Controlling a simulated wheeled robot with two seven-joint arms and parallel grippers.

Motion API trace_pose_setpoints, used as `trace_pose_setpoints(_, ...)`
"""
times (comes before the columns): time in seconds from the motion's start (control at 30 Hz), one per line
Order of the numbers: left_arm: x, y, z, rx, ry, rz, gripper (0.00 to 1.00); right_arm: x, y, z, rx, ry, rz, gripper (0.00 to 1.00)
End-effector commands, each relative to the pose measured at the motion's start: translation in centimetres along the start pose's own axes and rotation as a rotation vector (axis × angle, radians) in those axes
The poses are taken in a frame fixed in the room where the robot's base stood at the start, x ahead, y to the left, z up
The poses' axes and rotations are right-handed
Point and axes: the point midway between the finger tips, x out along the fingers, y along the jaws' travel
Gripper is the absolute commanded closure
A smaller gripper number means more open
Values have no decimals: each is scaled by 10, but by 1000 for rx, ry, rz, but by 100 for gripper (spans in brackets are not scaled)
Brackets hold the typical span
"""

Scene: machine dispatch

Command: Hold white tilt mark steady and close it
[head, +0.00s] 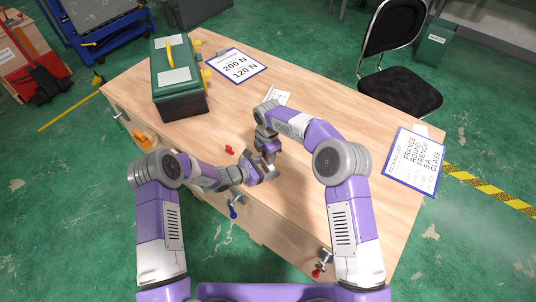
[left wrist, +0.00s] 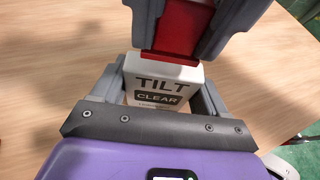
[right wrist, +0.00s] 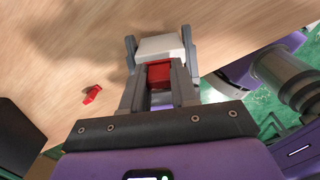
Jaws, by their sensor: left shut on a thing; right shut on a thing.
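The white tilt mark (left wrist: 150,97) is a small white block with "TILT" and "CLEAR" printed on its face. My left gripper (head: 264,174) is shut on it, with a finger on either side. A red piece (left wrist: 176,45) sits against the top end of the white block, between the fingers of my right gripper (head: 268,152), which is shut on it. The right wrist view shows the red piece (right wrist: 159,74) right beside the white body (right wrist: 160,46). Any gap between red and white is hidden. In the head view the mark is mostly hidden by the grippers.
A small red part (head: 229,149) lies loose on the wooden table (head: 320,200). A green toolbox (head: 180,100) stands at the back left. A load sheet (head: 235,66), a packing list (head: 412,161) and a small card (head: 278,96) lie flat. A black chair (head: 400,95) is behind.

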Motion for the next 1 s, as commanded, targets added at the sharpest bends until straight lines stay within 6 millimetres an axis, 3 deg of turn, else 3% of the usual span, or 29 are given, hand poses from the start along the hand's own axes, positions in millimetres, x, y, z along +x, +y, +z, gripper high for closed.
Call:
trace_pose_setpoints(0.63, 0, 0, 0, 0, 0, 0, 81, 13, 0, 0, 0, 0, -1, 99)
trace_pose_setpoints(0.67, 0, 0, 0, 0, 0, 0, 81, 13, 0, 0, 0, 0, -1, 67)
trace_pose_setpoints(0.7, 0, 0, 0, 0, 0, 0, 81, 13, 0, 0, 0, 0, -1, 61)
trace_pose_setpoints(0.83, 0, 0, 0, 0, 0, 0, 81, 13, 0, 0, 0, 0, -1, 42)
trace_pose_setpoints(1.0, 0, 0, 0, 0, 0, 0, 81, 13, 0, 0, 0, 0, -1, 42)
